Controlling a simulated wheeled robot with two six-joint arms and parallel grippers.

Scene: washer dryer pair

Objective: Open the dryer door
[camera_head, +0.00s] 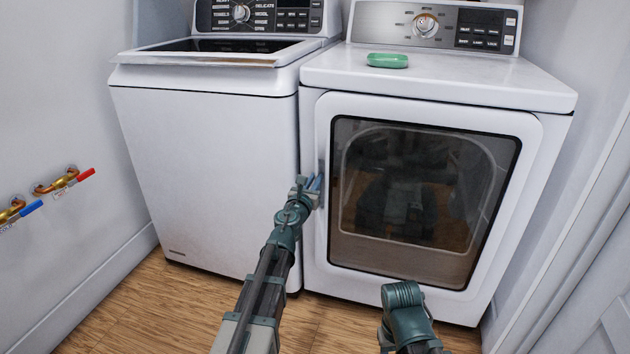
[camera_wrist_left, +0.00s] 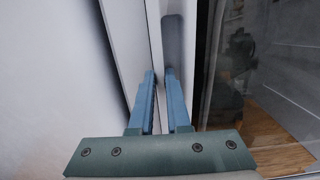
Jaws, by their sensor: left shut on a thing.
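The white dryer (camera_head: 440,82) stands on the right, with a dark-windowed door (camera_head: 420,200) on its front. The door looks closed against the body in the head view. My left gripper (camera_head: 315,184) is at the door's left edge, about mid-height. In the left wrist view its blue fingers (camera_wrist_left: 161,80) are shut on the door's edge at the handle recess (camera_wrist_left: 178,45); a narrow slit shows between them. The fingertips partly hide the grip spot. My right arm shows low in front of the dryer, but its gripper is not visible.
A white washer (camera_head: 205,170) stands close on the left, with a narrow gap to the dryer. A green object (camera_head: 387,60) lies on the dryer top. Red and blue taps (camera_head: 62,182) are on the left wall. Wooden floor (camera_head: 155,310) is clear in front.

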